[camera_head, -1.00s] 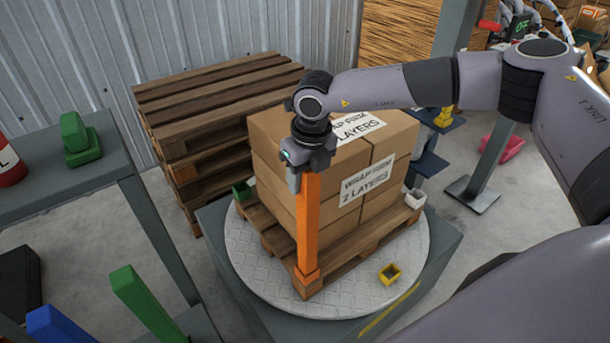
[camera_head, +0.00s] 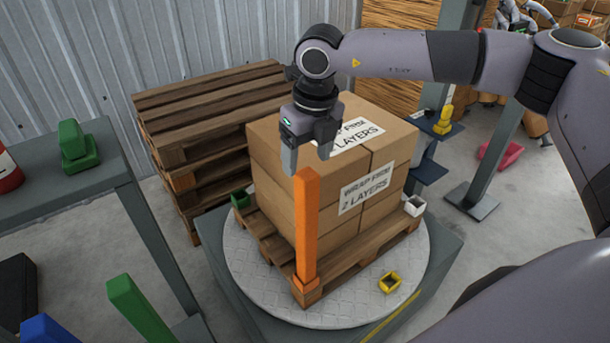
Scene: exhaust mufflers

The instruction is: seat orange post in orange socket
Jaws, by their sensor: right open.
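The orange post (camera_head: 306,230) stands upright at the front left corner of the pallet on the round turntable. Its foot is in the orange socket (camera_head: 306,285), which shows as an orange collar around the base. My right gripper (camera_head: 306,160) is just above the post's top, pointing down, with its fingers apart and nothing between them. It looks clear of the post. My left gripper is not in view.
Stacked cartons (camera_head: 340,165) sit on the pallet (camera_head: 365,240) right behind the post. A green post (camera_head: 140,310) and blue post (camera_head: 45,330) stand at lower left.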

